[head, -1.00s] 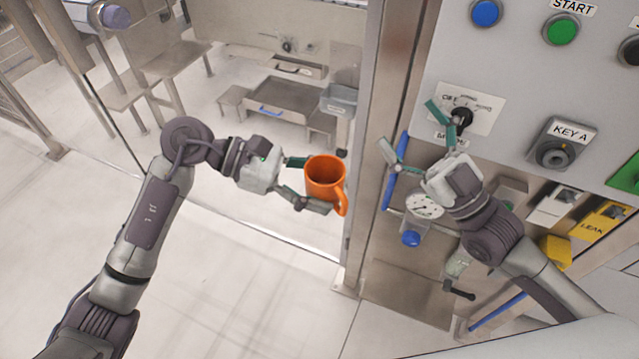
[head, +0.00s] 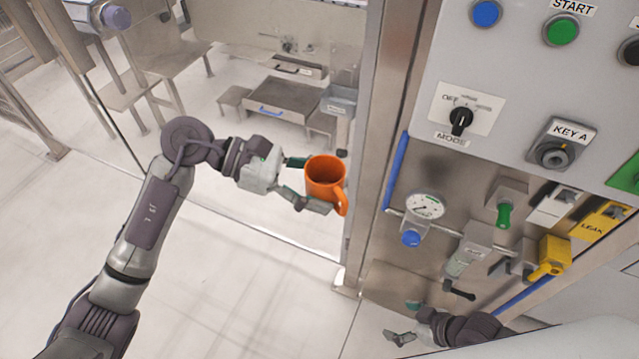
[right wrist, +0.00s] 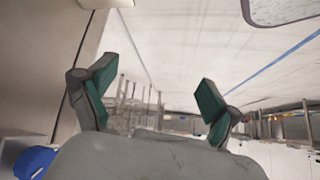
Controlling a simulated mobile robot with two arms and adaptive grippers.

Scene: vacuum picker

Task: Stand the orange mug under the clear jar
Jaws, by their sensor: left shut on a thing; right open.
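The orange mug (head: 325,180) is held upright, its opening up and its handle toward the lower right. My left gripper (head: 308,180) is shut on it, one finger at its upper left and one below. The mug is in the air before the glass, left of the steel post. My right gripper (head: 404,321) is open and empty, low in front of the panel. Its two spread fingers also show in the right wrist view (right wrist: 155,78). A small clear-looking bowl (head: 458,264) hangs under a grey fitting on the panel; I cannot tell for certain that it is the clear jar.
A steel post (head: 385,110) stands between mug and panel. The panel carries a mode knob (head: 461,121), a gauge (head: 425,205), a green-handled valve (head: 504,215), a yellow valve (head: 552,257) and a blue pipe (head: 396,170). The floor at lower left is clear.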

